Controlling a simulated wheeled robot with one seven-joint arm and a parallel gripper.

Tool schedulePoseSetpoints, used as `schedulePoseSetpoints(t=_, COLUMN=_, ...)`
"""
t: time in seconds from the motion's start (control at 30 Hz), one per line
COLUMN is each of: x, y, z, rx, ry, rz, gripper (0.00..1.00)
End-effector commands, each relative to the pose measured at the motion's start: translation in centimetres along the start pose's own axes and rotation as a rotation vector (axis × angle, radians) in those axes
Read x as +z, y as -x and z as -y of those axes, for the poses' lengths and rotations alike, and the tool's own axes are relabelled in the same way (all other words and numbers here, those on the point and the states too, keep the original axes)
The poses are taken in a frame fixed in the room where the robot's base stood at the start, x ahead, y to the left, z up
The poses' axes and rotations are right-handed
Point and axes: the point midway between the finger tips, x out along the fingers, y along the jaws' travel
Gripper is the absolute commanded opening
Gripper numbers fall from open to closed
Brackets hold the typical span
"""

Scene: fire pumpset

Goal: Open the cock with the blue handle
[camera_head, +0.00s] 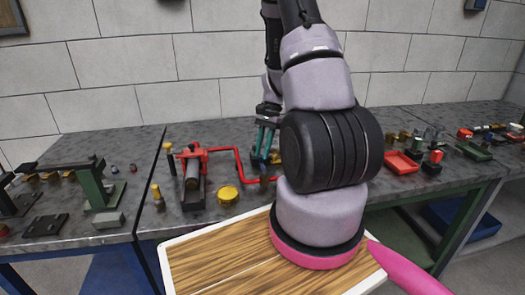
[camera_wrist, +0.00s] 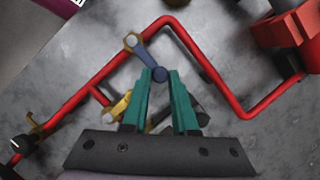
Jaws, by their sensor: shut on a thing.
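The cock with the blue handle shows in the wrist view. Its blue handle (camera_wrist: 146,57) runs slantwise from a brass-coloured pivot (camera_wrist: 132,41) on the red pipe down to a rounded end between my fingertips. My gripper (camera_wrist: 160,76) has green fingers, and they are shut on that end of the handle. In the head view my gripper (camera_head: 264,142) points down at the bench by the red pipe (camera_head: 228,150). The cock itself is too small and covered to make out there.
In the wrist view, a yellow handle (camera_wrist: 119,107) and a black handle (camera_wrist: 22,142) sit on the same red pipework, left of my fingers. A red block (camera_wrist: 285,35) is at upper right. In the head view, a yellow round part (camera_head: 228,194) lies on the grey bench (camera_head: 140,150).

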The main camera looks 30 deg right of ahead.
Motion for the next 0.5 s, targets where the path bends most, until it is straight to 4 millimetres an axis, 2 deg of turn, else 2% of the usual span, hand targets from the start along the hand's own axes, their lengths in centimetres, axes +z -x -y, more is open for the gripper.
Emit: schedulePoseSetpoints(t=0.5, x=0.12, y=0.02, z=0.33, rx=0.015, ry=0.041, rz=-0.002, gripper=0.0)
